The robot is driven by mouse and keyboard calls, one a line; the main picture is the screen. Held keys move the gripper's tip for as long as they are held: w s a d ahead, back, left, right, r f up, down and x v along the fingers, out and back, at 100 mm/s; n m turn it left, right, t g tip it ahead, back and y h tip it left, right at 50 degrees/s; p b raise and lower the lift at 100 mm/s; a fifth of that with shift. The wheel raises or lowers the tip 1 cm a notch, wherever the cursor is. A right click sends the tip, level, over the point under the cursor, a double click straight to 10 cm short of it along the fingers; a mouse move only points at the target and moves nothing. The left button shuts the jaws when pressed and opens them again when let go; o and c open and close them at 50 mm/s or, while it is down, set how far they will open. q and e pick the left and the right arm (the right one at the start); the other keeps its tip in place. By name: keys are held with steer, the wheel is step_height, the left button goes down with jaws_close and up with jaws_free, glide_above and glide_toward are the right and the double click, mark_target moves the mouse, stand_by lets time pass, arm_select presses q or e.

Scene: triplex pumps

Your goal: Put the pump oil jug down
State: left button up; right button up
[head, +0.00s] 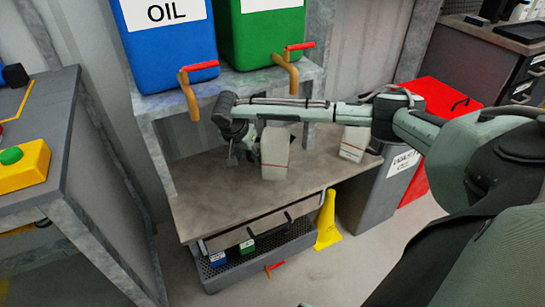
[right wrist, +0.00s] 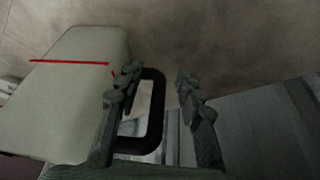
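A pale jug (head: 275,153) stands upright on the brown bench top in the head view, and I cannot read a label on it. My right gripper (head: 238,152) is just left of it, fingers down. In the right wrist view the jug (right wrist: 65,95) has a red line on its side and a black handle loop (right wrist: 155,112). The handle lies between the spread fingers of my right gripper (right wrist: 160,88), with a gap on the right side. Whether the left finger touches the handle I cannot tell. My left gripper is out of view.
A second pale jug (head: 354,143) stands further right on the bench top (head: 215,205). Blue (head: 165,45) and green (head: 262,35) oil tanks with red-handled taps sit on the shelf above. A grey bin (head: 375,195), red cabinet (head: 440,95) and yellow cone (head: 327,220) are at the right.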

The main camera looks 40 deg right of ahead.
steer(key=shift+w+d+f, duration=0.1)
steer(key=shift+d+f, duration=0.05)
steer(key=shift+f, duration=0.1)
steer(key=shift+c, duration=0.5)
jaws_close()
steer(key=shift+r, duration=0.15)
